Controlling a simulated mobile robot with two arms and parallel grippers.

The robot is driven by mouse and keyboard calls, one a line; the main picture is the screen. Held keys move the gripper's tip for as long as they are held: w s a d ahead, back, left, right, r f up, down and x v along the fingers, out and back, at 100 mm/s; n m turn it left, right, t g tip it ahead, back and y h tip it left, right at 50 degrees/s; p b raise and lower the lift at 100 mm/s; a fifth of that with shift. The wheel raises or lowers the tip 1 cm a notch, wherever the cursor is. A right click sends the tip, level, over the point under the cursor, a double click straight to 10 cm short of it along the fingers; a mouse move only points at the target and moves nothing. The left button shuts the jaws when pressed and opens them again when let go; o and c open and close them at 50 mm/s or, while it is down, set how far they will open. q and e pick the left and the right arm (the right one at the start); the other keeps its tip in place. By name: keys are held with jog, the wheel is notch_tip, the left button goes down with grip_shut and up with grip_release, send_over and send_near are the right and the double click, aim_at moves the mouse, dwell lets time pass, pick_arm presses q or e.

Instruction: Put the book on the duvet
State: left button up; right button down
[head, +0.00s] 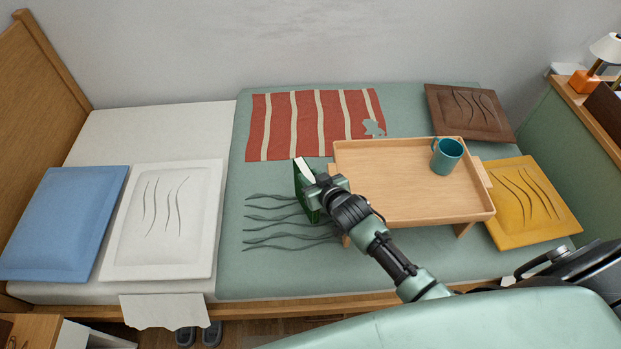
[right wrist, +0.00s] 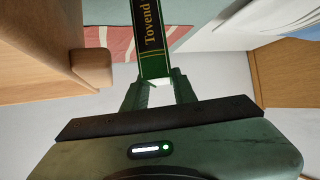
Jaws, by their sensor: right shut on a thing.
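The book (head: 301,188) is dark green with white page edges and stands roughly upright over the duvet. My right gripper (head: 317,188) is shut on it from the right side. In the right wrist view the book's spine (right wrist: 151,40), lettered "Tovend", sits between the fingers of the right gripper (right wrist: 157,92). The duvet (head: 290,275) is grey-green with dark wavy lines and covers the middle and right of the bed. I cannot tell whether the book's lower edge touches the duvet. My left gripper is not in view.
A wooden bed tray (head: 390,205) with a teal mug (head: 446,157) stands just right of the book. A red striped blanket (head: 300,125) lies behind. Blue (head: 60,225), white (head: 150,255), yellow (head: 535,205) and brown (head: 470,110) cushions lie around. The front-left duvet is clear.

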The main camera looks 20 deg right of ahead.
jog(key=shift+f, duration=0.1)
jog(key=shift+f, duration=0.15)
jog(key=c, duration=1.1)
grip_release()
jog(key=shift+f, duration=0.1)
jog(key=shift+s+r, duration=0.1)
jog(key=shift+r, duration=0.15)
jog(key=p+v, duration=0.1)
jog(key=v, duration=1)
jog(key=shift+s+d+r, duration=0.15)
jog(key=shift+s, duration=0.2)
